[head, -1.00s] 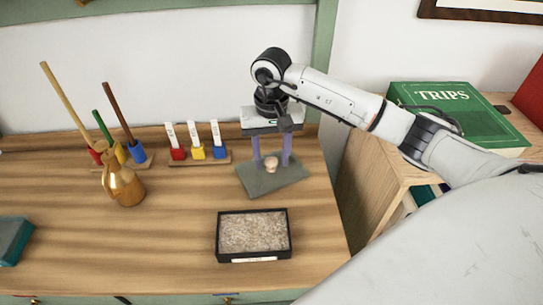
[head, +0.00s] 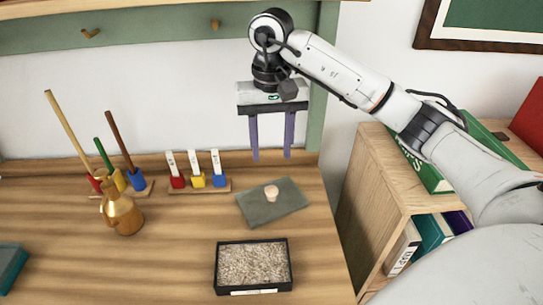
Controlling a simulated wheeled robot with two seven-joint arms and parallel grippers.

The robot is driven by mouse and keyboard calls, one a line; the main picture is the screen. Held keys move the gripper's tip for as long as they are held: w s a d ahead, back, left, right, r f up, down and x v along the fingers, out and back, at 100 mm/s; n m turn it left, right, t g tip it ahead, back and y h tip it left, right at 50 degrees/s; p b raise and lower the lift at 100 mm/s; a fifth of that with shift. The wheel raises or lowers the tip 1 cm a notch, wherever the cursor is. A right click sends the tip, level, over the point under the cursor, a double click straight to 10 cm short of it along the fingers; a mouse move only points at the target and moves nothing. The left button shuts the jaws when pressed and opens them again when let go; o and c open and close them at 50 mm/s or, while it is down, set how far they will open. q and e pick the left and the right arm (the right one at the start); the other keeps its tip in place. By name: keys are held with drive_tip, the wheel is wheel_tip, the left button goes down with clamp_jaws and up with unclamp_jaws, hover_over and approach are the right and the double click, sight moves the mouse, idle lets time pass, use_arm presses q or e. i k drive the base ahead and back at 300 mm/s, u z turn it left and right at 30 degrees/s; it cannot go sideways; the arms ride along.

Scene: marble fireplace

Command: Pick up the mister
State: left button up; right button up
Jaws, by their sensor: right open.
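The mister (head: 122,211) is a copper-coloured bottle with a narrow neck. It stands upright on the wooden table at the left, in front of the coloured stick holders. My right gripper (head: 271,156) points down with its two purple fingers apart and nothing between them. It is in the air at the back right, above and behind a grey-green mat (head: 285,208) with a small pale knob-like object (head: 271,193) on it. The gripper is well to the right of the mister and touches nothing that I can see. My left gripper is not in view.
A black tray of pale granules (head: 216,270) lies at the front right. Several tall sticks (head: 70,132) stand behind the mister, and a tag rack (head: 213,187) stands right of them. A teal object (head: 12,266) lies at the left edge. A shelf with books (head: 375,190) is at the right.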

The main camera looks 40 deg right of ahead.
sight(120, 209)
drive_tip(key=k, duration=1)
